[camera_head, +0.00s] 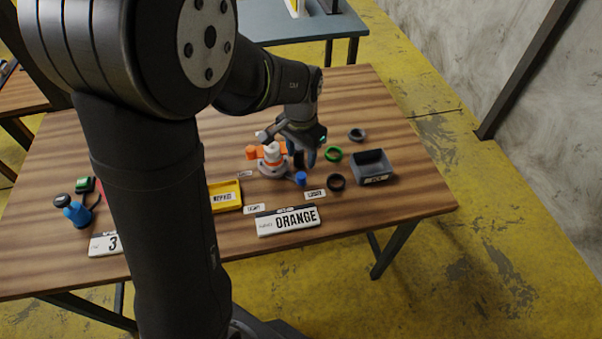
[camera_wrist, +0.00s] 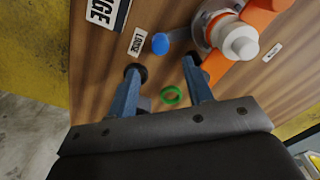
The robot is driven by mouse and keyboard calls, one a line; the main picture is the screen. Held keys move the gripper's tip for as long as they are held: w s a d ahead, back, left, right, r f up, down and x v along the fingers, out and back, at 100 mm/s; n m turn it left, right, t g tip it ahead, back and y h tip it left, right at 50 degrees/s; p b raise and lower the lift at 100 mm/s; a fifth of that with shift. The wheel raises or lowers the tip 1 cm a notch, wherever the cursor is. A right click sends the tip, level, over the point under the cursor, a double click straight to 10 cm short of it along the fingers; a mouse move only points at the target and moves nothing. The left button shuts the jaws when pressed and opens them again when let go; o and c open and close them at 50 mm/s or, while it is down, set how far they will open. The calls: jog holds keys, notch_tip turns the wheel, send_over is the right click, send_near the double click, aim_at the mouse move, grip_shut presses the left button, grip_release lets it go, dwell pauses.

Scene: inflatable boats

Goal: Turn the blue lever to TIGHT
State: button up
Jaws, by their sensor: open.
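The blue lever (camera_head: 300,178) juts from a round grey base with a white top piece (camera_head: 272,153) and orange parts. In the wrist view its blue end (camera_wrist: 160,44) lies near the label reading LOOSE (camera_wrist: 137,42). That label also shows in the head view (camera_head: 315,194). Two other small labels (camera_head: 254,208) (camera_head: 246,174) are too small to read surely. My gripper (camera_head: 303,160) is open and empty beside the base. In the wrist view its fingertips (camera_wrist: 163,68) are spread, with the blue end just beyond the gap; I see no contact.
A green ring (camera_head: 333,154), a black ring (camera_head: 336,181), a grey ring (camera_head: 357,134) and a grey bin (camera_head: 373,170) lie right of the base. The ORANGE sign (camera_head: 289,219) and yellow tray (camera_head: 225,196) are in front and left. The table's right end is clear.

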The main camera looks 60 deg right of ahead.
aim_at(301, 175)
notch_tip(301, 175, down, 9)
jog(key=shift+r, duration=0.1)
dwell(0.3)
grip_shut()
